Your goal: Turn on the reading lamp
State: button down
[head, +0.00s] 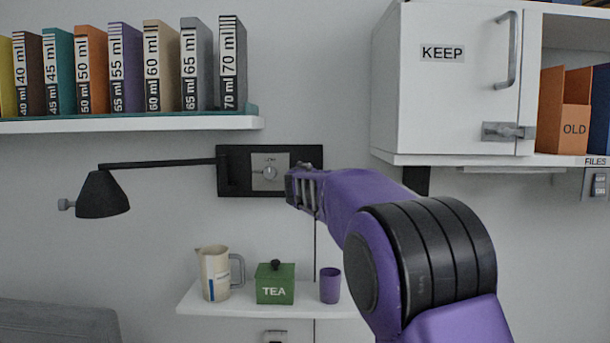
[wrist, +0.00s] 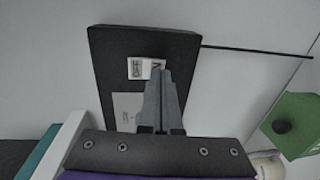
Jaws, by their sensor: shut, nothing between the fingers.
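The reading lamp has a black shade (head: 102,196) on a black swing arm (head: 160,164), fixed to a black wall plate (head: 228,172). No glow shows at the shade. My gripper (head: 300,188) is at the plate's right end, shut and empty. In the wrist view its fingers (wrist: 160,80) reach over the black plate (wrist: 110,50), beside a small white switch (wrist: 138,68) marked OFF. The fingertips cover part of the switch; whether they touch it I cannot tell.
A small shelf (head: 190,300) below holds a jug (head: 214,275), a green TEA box (head: 275,285) and a purple cup (head: 330,286). A shelf of ring binders (head: 160,65) is above left. A white KEEP cabinet (head: 445,90) is above right. Wall around the lamp is clear.

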jog(key=shift+w, duration=0.35)
jog(key=shift+f, duration=0.1)
jog(key=shift+w, duration=0.15)
jog(key=shift+f, duration=0.15)
